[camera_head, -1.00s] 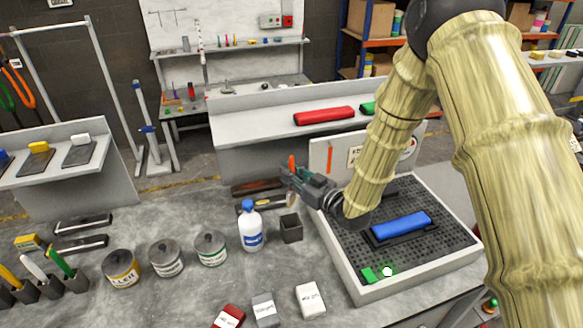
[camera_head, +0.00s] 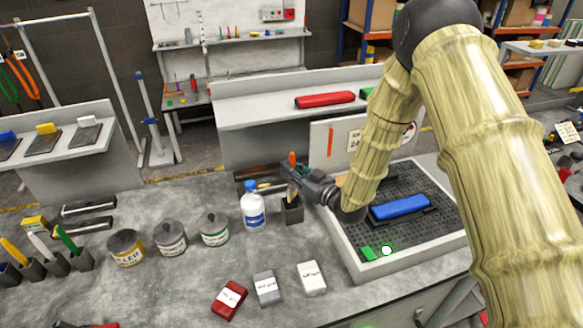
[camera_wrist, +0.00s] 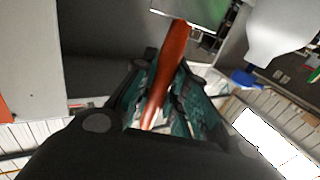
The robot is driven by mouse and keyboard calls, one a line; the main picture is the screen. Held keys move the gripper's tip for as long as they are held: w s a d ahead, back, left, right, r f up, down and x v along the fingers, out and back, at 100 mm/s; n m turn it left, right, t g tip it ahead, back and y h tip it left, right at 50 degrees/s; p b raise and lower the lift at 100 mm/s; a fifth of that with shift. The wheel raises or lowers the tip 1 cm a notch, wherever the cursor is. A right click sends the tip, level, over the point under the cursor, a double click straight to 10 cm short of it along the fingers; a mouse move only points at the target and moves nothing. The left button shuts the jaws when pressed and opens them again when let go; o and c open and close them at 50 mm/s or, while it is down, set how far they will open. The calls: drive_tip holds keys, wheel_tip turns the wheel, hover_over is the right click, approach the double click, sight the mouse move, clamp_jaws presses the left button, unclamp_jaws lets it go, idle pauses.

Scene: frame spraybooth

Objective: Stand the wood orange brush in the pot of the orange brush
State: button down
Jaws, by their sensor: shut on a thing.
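My gripper (camera_head: 296,174) is shut on the wood orange brush (camera_head: 292,158). The brush is roughly upright, its orange handle end above the jaws and its pale lower end below them. In the wrist view the orange-brown handle (camera_wrist: 170,62) runs between the fingers. A small dark square pot (camera_head: 292,213) stands on the grey bench directly below the brush. The brush's lower end is at the pot's mouth; I cannot tell whether it is inside the rim.
A white bottle with a blue cap (camera_head: 252,208) stands close left of the pot. The perforated tray (camera_head: 372,270) with a blue block (camera_head: 400,207) lies to the right. Lidded tins (camera_head: 214,230) and pots with yellow, white and green brushes (camera_head: 68,240) stand left.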

sight(292, 189)
drive_tip(key=f+b, duration=0.1)
drive_tip(key=f, duration=0.1)
drive_tip(key=f+b, duration=0.1)
drive_tip(key=shift+s+f+b, duration=0.3)
drive_tip(key=shift+b, duration=0.05)
drive_tip(key=shift+s+f+b, duration=0.2)
drive_tip(key=shift+s+b, duration=0.2)
drive_tip(key=shift+s, duration=0.05)
drive_tip(key=shift+w+f, duration=0.25)
drive_tip(key=shift+s+r, duration=0.15)
drive_tip(key=shift+f, duration=0.25)
drive_tip(key=shift+f+b, duration=0.85)
